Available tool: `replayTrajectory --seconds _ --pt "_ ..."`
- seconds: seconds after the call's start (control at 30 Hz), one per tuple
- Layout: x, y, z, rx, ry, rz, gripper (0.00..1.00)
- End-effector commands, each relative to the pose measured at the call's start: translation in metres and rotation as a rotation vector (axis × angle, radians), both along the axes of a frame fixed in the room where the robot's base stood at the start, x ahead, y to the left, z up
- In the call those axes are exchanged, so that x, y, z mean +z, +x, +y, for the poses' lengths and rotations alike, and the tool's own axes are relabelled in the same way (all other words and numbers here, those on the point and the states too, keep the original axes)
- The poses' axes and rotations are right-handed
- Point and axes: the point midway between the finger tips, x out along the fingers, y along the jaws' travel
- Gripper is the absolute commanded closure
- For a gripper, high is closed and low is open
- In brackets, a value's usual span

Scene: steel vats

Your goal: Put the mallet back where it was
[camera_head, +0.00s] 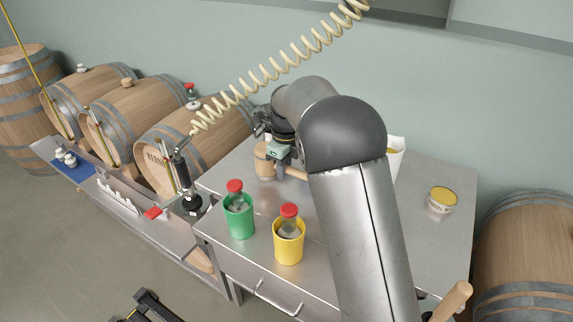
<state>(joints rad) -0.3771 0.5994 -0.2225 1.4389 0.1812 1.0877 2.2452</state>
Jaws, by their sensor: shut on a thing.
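The wooden mallet (264,161) is at the back left part of the steel table (270,190), its pale head upright and its handle (295,173) running right until my arm hides it. My gripper (283,160) is at the mallet, just right of the head, and is shut on it. The fingertips are mostly hidden by the wrist. I cannot tell whether the head touches the tabletop.
A green cup (239,222) and a yellow cup (288,249), each holding a red-capped bottle, stand near the table's front edge. A yellow-lidded tin (442,199) is at right. A coiled hose (270,72) hangs above. Barrels (130,110) line the left.

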Motion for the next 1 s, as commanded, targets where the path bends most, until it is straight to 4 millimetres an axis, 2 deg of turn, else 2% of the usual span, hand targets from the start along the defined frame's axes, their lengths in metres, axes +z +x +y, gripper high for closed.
replayTrajectory --seconds 0.3,0.7,0.73,0.8,1.0 --pt "-0.031 0.004 0.001 -0.001 0.002 -0.003 1.00" --pt "-0.036 0.004 0.002 0.000 0.002 -0.005 1.00" --pt "-0.037 0.003 0.001 0.000 0.000 0.000 0.74" --pt "-0.037 0.003 0.001 0.000 0.000 0.000 0.61" --pt "-0.037 0.003 0.001 0.000 0.000 0.000 0.61"
